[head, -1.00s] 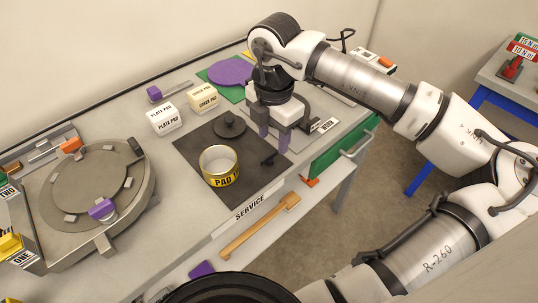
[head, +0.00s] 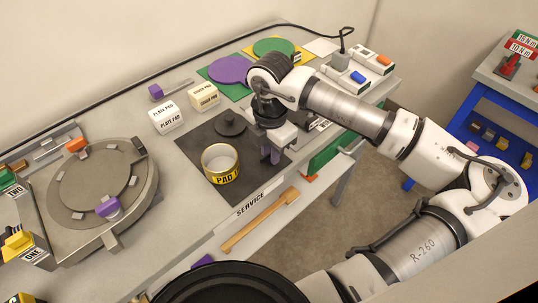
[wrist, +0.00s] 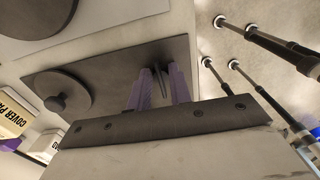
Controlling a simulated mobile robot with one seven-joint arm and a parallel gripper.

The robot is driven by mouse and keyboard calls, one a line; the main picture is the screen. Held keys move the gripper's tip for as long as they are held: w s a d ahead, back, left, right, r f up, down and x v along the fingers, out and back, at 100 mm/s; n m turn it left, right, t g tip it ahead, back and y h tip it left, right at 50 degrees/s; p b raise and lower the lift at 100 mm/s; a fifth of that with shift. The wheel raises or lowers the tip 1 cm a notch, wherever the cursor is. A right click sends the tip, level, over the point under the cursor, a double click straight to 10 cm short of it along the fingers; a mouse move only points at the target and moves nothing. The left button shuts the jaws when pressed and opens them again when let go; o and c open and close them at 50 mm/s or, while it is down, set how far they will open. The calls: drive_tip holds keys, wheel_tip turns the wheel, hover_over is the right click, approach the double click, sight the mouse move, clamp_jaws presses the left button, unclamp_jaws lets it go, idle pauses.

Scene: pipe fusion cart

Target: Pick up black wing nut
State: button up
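A small black wing nut (wrist: 160,74) shows in the wrist view as a thin dark shape between the two purple fingers of my gripper (wrist: 161,82). It lies on or close to the dark mat (wrist: 110,60); I cannot tell if either finger touches it. The fingers look apart, with a gap around the dark shape. In the head view my gripper (head: 270,155) points down low over the right part of the dark mat (head: 195,150). There the wing nut is hidden behind the fingers.
A yellow PAD tin (head: 221,165) stands on the mat left of my gripper, with a black knobbed disc (head: 230,123) behind it. A wooden-handled tool (head: 260,220) lies at the front edge. White and cream boxes (head: 204,96) stand to the back left.

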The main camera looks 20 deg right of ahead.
clamp_jaws()
wheel_tip(320, 180, up, 20)
drive_tip(key=b, duration=0.3)
